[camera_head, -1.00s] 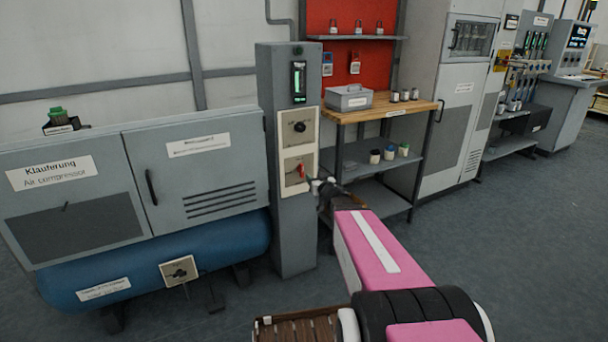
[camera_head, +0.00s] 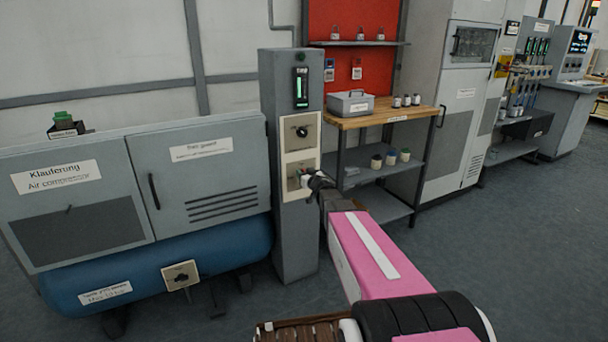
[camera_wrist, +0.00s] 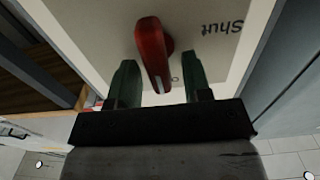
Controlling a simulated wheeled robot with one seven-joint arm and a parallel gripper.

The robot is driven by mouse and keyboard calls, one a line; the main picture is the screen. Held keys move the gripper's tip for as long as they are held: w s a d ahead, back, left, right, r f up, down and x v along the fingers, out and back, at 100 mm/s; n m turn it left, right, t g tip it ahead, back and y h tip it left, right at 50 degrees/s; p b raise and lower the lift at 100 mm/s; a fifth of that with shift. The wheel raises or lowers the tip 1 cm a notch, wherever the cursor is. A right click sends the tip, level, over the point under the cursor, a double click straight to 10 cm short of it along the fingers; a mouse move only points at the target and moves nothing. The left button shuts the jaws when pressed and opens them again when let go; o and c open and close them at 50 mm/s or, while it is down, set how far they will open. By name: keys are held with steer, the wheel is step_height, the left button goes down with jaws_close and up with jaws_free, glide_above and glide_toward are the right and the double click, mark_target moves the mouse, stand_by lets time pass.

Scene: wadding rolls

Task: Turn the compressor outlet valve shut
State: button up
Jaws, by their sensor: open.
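A red valve handle (camera_wrist: 152,52) sits on a pale panel (camera_wrist: 90,20) in the wrist view. The word "Shut" shows beside it, upside down, at the upper right. My gripper (camera_wrist: 158,82) is open, with one green finger on each side of the handle and gaps visible between. In the head view my gripper (camera_head: 310,178) is at the lower panel (camera_head: 293,170) on the grey column (camera_head: 294,235) and hides the handle there. Whether a finger touches the handle I cannot tell.
The air compressor cabinet (camera_head: 90,215) with its blue tank (camera_head: 150,262) stands left of the column. Another panel with a black knob (camera_head: 180,277) is low on the tank. A workbench (camera_head: 385,117) with shelves stands close at right. The floor at right is clear.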

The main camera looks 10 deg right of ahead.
steer(key=shift+w, duration=0.15)
jaws_close()
steer(key=shift+a+n, duration=0.1)
steer(key=shift+n, duration=0.2)
steer(key=n, duration=0.3)
steer(key=shift+a+n, duration=0.25)
steer(key=shift+n, duration=0.05)
steer(key=n, duration=0.4)
steer(key=f+n, duration=0.1)
steer(key=n, duration=0.4)
steer(key=a+n, duration=0.1)
steer(key=n, duration=0.3)
steer(key=shift+s+f+n, duration=0.3)
steer(key=shift+f, duration=0.05)
